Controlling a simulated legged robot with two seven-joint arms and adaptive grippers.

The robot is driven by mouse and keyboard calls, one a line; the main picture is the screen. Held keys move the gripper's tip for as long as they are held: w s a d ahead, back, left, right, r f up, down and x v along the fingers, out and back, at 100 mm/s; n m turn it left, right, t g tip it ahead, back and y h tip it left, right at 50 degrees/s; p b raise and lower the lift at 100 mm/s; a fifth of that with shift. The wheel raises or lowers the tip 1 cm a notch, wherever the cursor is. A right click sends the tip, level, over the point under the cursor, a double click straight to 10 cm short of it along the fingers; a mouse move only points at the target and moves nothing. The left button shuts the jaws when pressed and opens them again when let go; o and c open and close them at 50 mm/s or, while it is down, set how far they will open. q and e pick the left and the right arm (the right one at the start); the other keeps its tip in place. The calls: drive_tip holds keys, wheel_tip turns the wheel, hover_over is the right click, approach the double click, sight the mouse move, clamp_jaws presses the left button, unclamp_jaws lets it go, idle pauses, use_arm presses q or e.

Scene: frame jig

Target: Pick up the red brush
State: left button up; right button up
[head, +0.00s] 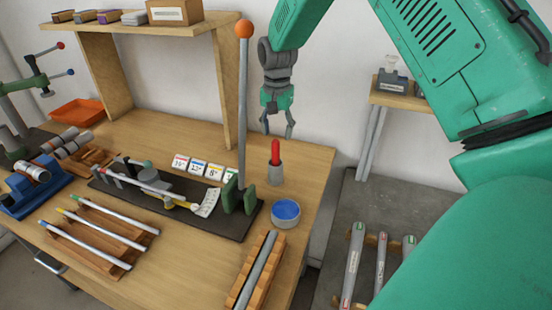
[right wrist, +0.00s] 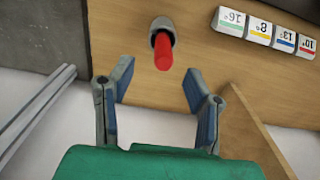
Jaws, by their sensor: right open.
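The red brush (head: 275,152) stands upright in a small grey holder (head: 275,174) near the right end of the wooden table. Only its red handle shows; its lower end is hidden in the holder. My right gripper (head: 278,133) is open and empty, pointing down just above and behind the brush, apart from it. In the right wrist view the red brush (right wrist: 162,52) shows ahead of the open fingers (right wrist: 158,92), between them but beyond their tips. My left gripper is not seen.
A tall grey lever with an orange ball (head: 243,29) stands left of the brush. A blue-topped round tin (head: 286,212) sits in front of it. Numbered blocks (head: 198,168) lie to its left. A wooden shelf (head: 150,24) rises at the back.

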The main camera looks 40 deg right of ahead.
sight(275, 151)
wheel_tip(275, 151, down, 2)
drive_tip(key=shift+w+f, duration=0.1)
drive_tip(key=shift+w, duration=0.05)
wheel_tip(275, 151, down, 4)
drive_tip(key=shift+w+a+f+p, duration=0.15)
drive_tip(key=shift+f+p, duration=0.1)
drive_tip(key=shift+p, duration=0.4)
drive_tip(key=shift+d+f, duration=0.2)
drive_tip(key=shift+f, duration=0.25)
drive_tip(key=shift+c, duration=0.3)
drive_tip(key=c, duration=0.8)
drive_tip(key=shift+r, duration=0.1)
clamp_jaws()
